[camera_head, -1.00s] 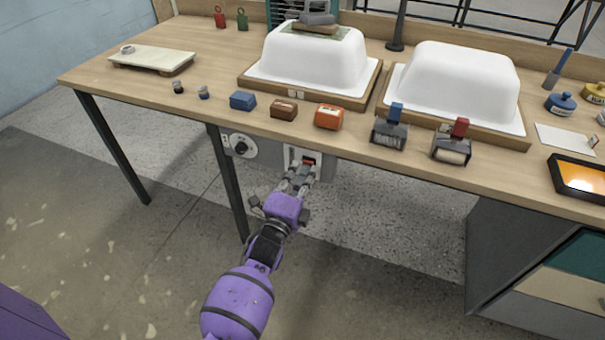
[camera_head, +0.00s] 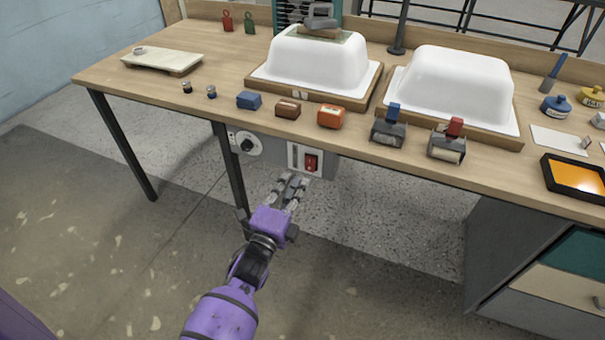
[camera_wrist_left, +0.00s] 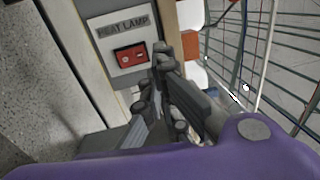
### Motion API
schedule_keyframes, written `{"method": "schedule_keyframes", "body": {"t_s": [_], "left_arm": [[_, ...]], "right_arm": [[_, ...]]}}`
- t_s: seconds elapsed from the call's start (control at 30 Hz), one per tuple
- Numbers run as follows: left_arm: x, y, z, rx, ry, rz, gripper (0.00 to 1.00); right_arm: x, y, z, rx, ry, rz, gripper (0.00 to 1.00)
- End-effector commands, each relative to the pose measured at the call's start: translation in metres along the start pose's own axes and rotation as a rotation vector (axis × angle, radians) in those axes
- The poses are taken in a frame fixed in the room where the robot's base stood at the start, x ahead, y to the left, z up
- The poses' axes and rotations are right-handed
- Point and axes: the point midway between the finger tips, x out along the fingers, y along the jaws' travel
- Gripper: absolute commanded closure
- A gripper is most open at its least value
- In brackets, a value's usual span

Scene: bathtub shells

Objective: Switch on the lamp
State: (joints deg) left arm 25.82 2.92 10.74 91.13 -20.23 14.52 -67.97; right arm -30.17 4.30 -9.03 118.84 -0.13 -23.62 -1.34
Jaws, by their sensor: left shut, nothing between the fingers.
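A red rocker switch (camera_head: 311,162) sits on a pale plate on the grey box under the table's front edge. In the left wrist view the red switch (camera_wrist_left: 130,54) is on a plate labelled "HEAT LAMP" (camera_wrist_left: 124,26). I cannot tell which way the rocker is set. My left gripper (camera_head: 293,180) is shut and empty, just below and left of the switch and apart from it. Its fingers (camera_wrist_left: 154,72) show beside the plate in the left wrist view. The lamp's head is not in view. My right gripper is not in view.
The wooden tabletop (camera_head: 225,68) above carries two white tub shells (camera_head: 315,62), (camera_head: 455,84), stamps and small blocks. A table leg (camera_head: 231,165) stands left of my gripper. Open floor lies below.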

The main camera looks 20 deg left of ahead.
Motion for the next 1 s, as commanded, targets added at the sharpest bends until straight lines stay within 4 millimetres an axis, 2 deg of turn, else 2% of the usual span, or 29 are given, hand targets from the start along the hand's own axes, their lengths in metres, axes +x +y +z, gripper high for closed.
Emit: {"method": "schedule_keyframes", "body": {"t_s": [0.1,0.3,1.0], "left_arm": [[-0.024,-0.007,0.000,0.001,0.000,0.001,1.00],[-0.044,-0.013,0.000,0.001,0.001,0.000,1.00],[-0.048,-0.013,0.000,-0.028,-0.001,0.003,1.00]], "right_arm": [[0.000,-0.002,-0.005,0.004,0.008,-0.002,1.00],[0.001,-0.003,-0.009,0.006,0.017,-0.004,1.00],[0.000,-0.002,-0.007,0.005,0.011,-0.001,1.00]]}}
